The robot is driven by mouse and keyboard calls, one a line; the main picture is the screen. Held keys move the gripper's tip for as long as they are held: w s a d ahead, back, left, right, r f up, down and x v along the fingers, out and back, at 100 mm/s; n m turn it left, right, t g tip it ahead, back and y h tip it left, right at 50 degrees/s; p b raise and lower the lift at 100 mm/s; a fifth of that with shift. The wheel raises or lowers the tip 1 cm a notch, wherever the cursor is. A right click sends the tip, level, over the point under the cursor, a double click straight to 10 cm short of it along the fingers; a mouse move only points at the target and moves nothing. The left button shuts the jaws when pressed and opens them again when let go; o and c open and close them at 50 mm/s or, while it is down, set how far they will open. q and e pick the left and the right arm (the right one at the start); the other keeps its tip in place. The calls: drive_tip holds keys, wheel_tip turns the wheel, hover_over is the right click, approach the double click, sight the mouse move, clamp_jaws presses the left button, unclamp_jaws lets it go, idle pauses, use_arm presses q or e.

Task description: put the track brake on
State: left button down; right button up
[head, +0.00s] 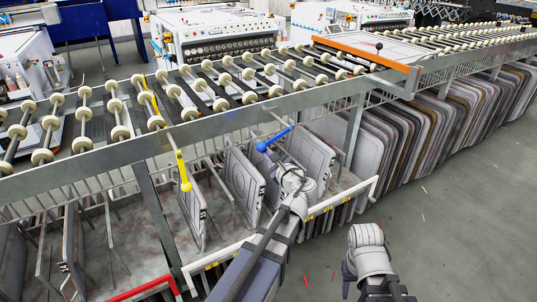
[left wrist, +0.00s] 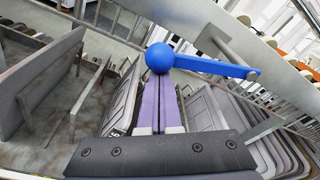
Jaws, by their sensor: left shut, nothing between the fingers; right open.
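A blue lever (head: 276,138) with a ball knob at its lower left end is mounted on the side rail of the roller track. In the left wrist view the blue lever (left wrist: 215,67) reaches from its pivot at right to the ball at left. My left gripper (left wrist: 160,88) is shut and empty, its purple fingertips at the ball, just below it in the picture; I cannot tell whether they touch. A yellow lever (head: 182,170) with a ball knob hangs down from the same rail further left. My right arm shows at the lower right of the head view, but its fingers do not.
The roller track (head: 255,110) runs across the view above a rack of grey panels (head: 420,130). Open floor (head: 450,220) lies at right.

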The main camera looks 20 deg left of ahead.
idle(0.6)
use_arm(q)
wheel_tip(320, 180, down, 4)
drive_tip(key=w+b, duration=0.2)
drive_tip(key=b, duration=0.2)
drive_tip(key=p+v, duration=0.1)
drive_tip(key=v, duration=0.9)
drive_tip(key=shift+d+r+p, duration=0.3)
drive_tip(key=shift+r+p, duration=0.1)
drive_tip(key=shift+w, duration=0.1)
